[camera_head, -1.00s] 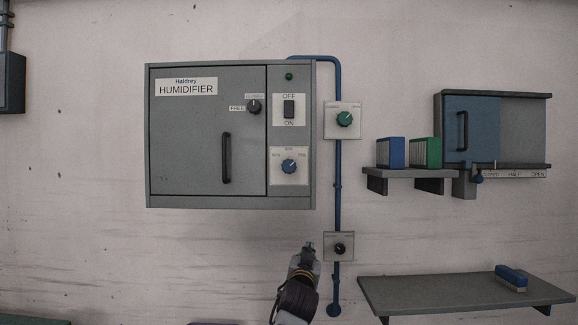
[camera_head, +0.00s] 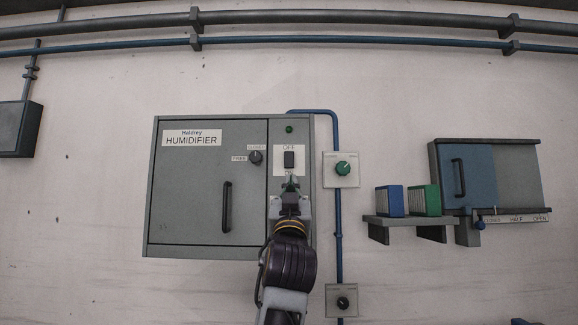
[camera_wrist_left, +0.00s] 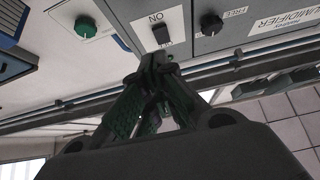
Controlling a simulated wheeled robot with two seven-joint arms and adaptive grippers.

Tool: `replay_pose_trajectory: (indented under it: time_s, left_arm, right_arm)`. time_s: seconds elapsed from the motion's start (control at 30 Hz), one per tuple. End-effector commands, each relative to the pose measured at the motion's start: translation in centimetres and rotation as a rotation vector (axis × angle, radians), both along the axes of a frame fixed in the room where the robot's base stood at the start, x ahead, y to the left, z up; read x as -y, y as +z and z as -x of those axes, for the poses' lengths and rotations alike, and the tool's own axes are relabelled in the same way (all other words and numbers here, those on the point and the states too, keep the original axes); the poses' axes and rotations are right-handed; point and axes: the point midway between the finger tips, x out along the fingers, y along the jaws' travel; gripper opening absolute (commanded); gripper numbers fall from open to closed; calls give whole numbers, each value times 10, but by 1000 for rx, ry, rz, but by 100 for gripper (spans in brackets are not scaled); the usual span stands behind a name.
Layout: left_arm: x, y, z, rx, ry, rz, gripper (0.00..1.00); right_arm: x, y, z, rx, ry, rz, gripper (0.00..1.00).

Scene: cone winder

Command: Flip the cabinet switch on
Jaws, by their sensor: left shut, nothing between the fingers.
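The grey humidifier cabinet (camera_head: 190,205) hangs on the wall with its door shut. Its black rocker switch (camera_head: 289,159) sits on a white plate at the upper right, with OFF above and ON below. I cannot tell which way the rocker leans. My left gripper (camera_head: 291,181) is shut and empty, its tips just below the switch and over the ON label. In the left wrist view the switch (camera_wrist_left: 161,34) shows just beyond the closed fingertips (camera_wrist_left: 156,60); contact cannot be told. My right gripper is out of view.
A black knob (camera_head: 255,158) and a door handle (camera_head: 227,207) lie left of the switch. A green knob (camera_head: 343,168) sits on a plate by the blue pipe (camera_head: 338,230) at right. Farther right are a small shelf (camera_head: 410,222) and a blue sliding door (camera_head: 478,178).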

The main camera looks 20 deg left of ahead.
Motion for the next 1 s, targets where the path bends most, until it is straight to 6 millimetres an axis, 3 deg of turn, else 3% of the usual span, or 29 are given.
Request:
replay_pose_trajectory:
  time_s: [0.17, 0.53, 1.0]
  left_arm:
    - [-1, 17, 14, 36, 5, 5, 0]
    - [-1, 18, 15, 38, 5, 6, 0]
    - [-8, 37, -5, 38, 7, 5, 0]
  right_arm:
    - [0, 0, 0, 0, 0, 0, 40]
    - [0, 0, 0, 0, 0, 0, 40]
    - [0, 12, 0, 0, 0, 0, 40]
